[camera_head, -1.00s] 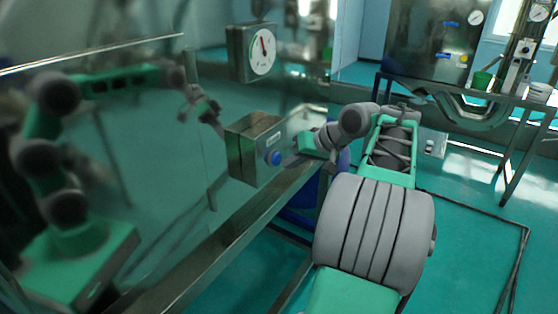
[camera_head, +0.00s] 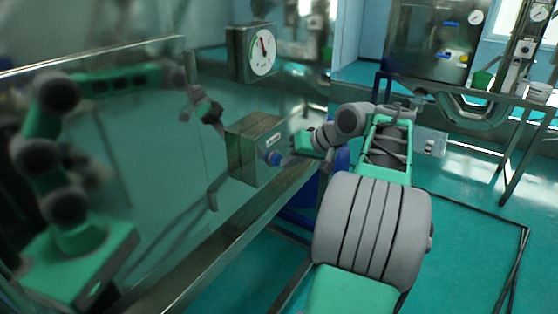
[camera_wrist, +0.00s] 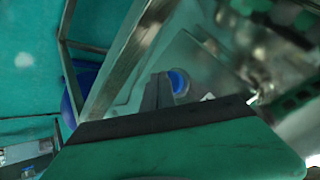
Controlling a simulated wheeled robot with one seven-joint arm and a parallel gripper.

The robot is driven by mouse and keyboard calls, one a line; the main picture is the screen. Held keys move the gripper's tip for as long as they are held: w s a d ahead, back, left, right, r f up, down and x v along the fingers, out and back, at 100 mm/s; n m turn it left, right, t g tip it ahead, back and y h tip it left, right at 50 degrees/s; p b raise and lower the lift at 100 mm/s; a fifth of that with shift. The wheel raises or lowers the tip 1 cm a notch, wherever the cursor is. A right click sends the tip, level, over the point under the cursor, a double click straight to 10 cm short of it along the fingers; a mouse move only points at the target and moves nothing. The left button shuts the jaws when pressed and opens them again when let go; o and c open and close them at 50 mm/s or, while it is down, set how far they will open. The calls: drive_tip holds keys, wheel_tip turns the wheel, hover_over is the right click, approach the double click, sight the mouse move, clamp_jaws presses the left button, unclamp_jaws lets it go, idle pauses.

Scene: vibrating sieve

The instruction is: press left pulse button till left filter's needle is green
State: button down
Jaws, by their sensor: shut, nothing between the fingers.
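The blue pulse button (camera_head: 273,158) sticks out of the front of a metal box (camera_head: 262,128) in the head view. The gauge (camera_head: 263,52) above it has a white dial with a red needle pointing up and slightly left; I see no green on the needle. My gripper (camera_head: 288,159) is shut and empty, its tip at the button's right edge. In the wrist view the shut fingers (camera_wrist: 158,80) lie just left of the blue button (camera_wrist: 178,82) and overlap its edge. I cannot tell whether they touch or press it.
A shiny metal panel (camera_head: 150,130) fills the left and mirrors my arm. A steel rail (camera_head: 225,235) runs below the box. A bench with pipes and gauges (camera_head: 470,110) stands at the right. The green floor (camera_head: 470,250) is open at the lower right.

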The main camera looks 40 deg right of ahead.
drive_tip(key=shift+w+a, duration=0.15)
drive_tip(key=shift+w, duration=0.3)
idle(0.6)
drive_tip(key=shift+s, duration=0.1)
drive_tip(key=shift+s+d+p, duration=0.3)
drive_tip(key=shift+s, duration=0.45)
drive_tip(key=s, duration=0.1)
drive_tip(key=s+d, duration=0.1)
drive_tip(key=s, duration=0.1)
drive_tip(key=s+p, duration=0.1)
drive_tip(key=shift+s+d, duration=0.3)
drive_tip(key=shift+s, duration=0.05)
idle(0.4)
